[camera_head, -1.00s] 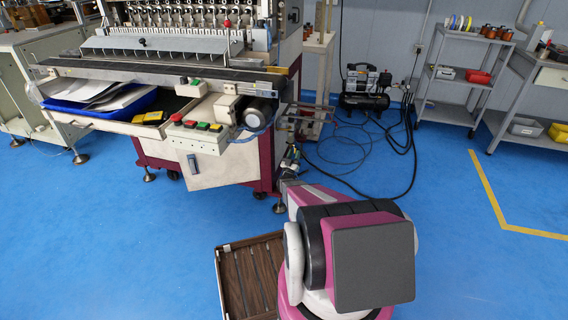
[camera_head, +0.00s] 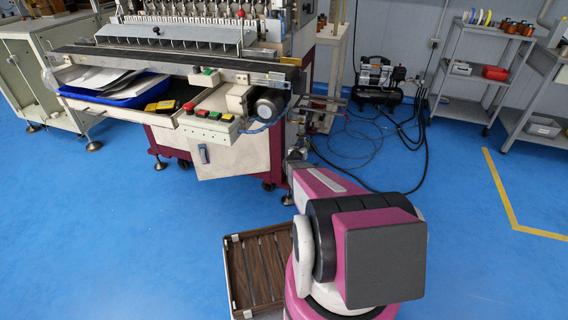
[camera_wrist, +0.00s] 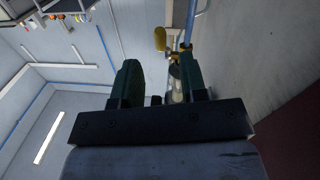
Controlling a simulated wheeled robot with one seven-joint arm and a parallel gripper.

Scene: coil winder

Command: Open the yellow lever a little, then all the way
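The yellow lever (camera_wrist: 160,38) shows in the wrist view, just beyond my fingertips and between their lines. Beside it on the right is a brass-coloured fitting (camera_wrist: 186,49) on a blue pipe (camera_wrist: 190,25). My gripper (camera_wrist: 160,70) is open, with two dark green fingers apart and nothing seen between their tips. The right finger partly covers a pale cylindrical part below the fitting. I cannot tell how far the lever stands from the fingertips.
The coil winding machine (camera_head: 222,150) stands at left, with a blue tray (camera_head: 120,92) on its side. A compressor (camera_head: 380,78) with loose hoses stands behind. A brown slatted tray (camera_head: 228,270) lies beside my base. Blue floor is clear at right.

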